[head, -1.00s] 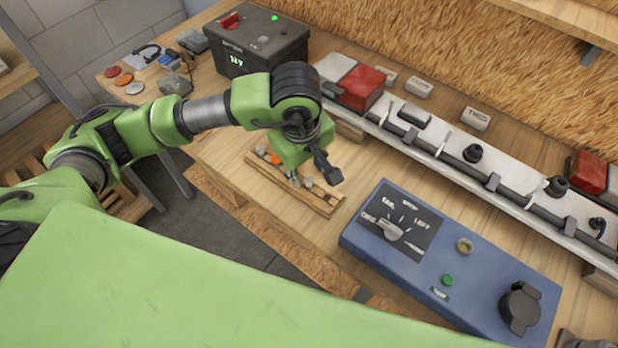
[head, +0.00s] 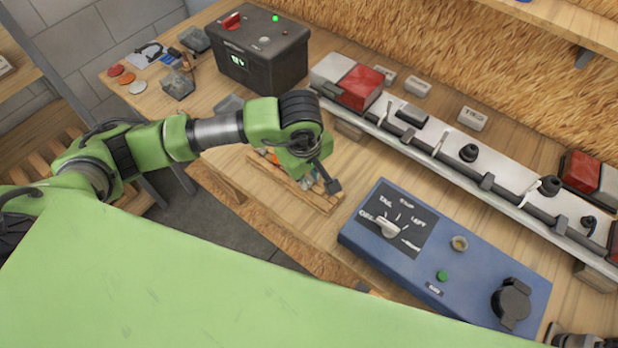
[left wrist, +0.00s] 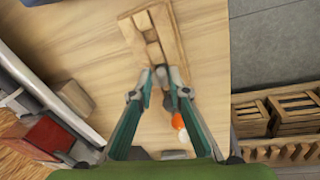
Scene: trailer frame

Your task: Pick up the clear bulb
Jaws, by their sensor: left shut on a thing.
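A narrow wooden tray (head: 325,203) with small bulbs lies on the bench in the head view; it also shows in the left wrist view (left wrist: 174,36). An orange bulb (left wrist: 178,121) and a white bulb (left wrist: 174,154) show in the left wrist view, beside my right-hand finger there. My left gripper (head: 318,182) is low over the tray, and its fingertips (left wrist: 163,78) are close together. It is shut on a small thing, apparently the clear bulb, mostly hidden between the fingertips. I cannot tell whether it touches the tray.
A blue control box (head: 440,235) with a dial stands right of the tray. A black battery box (head: 262,62) is behind it. A long light bar with red lamps (head: 361,86) runs along the back.

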